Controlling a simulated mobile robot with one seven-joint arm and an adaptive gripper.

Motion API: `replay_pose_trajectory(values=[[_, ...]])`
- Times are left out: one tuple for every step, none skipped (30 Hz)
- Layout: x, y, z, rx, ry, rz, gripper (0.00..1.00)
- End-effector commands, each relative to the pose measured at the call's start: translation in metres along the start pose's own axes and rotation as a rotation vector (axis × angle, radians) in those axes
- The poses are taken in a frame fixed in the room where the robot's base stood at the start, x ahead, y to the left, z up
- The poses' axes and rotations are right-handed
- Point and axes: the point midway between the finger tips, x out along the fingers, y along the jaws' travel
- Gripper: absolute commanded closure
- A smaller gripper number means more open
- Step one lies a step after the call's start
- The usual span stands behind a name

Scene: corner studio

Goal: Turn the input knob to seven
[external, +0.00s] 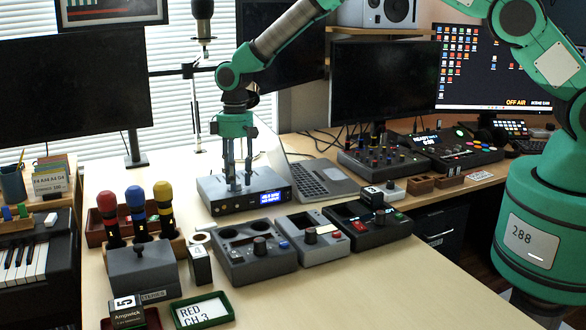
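My gripper (238,185) points straight down over a grey box (213,197) with a lit blue display (270,197). Its two fingers are apart, with a visible gap between them, and their tips are at or just above the box's top. I see no knob between them; whether they touch the box I cannot tell. The display text is too small to read surely. No label or scale marks an input knob legibly.
An open laptop (322,178) stands close on the right of the box. Microphones with red, blue and yellow tops (136,202) stand at the left. A microphone stand (193,110) rises behind. The desk's front right (400,280) is clear.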

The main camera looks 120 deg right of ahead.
Motion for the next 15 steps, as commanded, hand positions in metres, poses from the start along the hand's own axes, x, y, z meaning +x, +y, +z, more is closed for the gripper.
replay_pose_trajectory(values=[[0.0018, -0.0001, 0.0, 0.0, 0.0, 0.0, 0.62], [0.0024, -0.0001, 0.0, 0.0, 0.0, 0.0, 0.62], [0.0029, -0.0001, 0.0001, 0.0, 0.0, 0.0, 0.62], [0.0031, -0.0001, 0.0, 0.0, 0.0, 0.0, 0.62], [0.0032, -0.0001, 0.0001, 0.0, 0.0, 0.0, 0.62], [0.0032, -0.0001, 0.0001, 0.0, 0.0, 0.0, 0.62], [0.0031, -0.0001, 0.0001, 0.0, 0.0, 0.0, 0.62], [0.003, -0.0001, 0.0001, 0.0, 0.0, 0.0, 0.62], [0.003, -0.0001, 0.0001, 0.0, 0.0, 0.0, 0.62], [0.003, -0.0001, 0.0001, 0.0, 0.0, 0.0, 0.62], [0.003, -0.0001, 0.0001, 0.0, 0.0, 0.0, 0.62], [0.003, -0.0001, 0.0002, 0.0, 0.0, 0.0, 0.7], [0.003, -0.0001, 0.0002, 0.0, -0.001, 0.0, 0.76], [0.003, 0.0, 0.0002, 0.0, -0.001, 0.0, 0.82], [0.003, 0.0, 0.0002, 0.0, -0.001, 0.0, 0.9]])
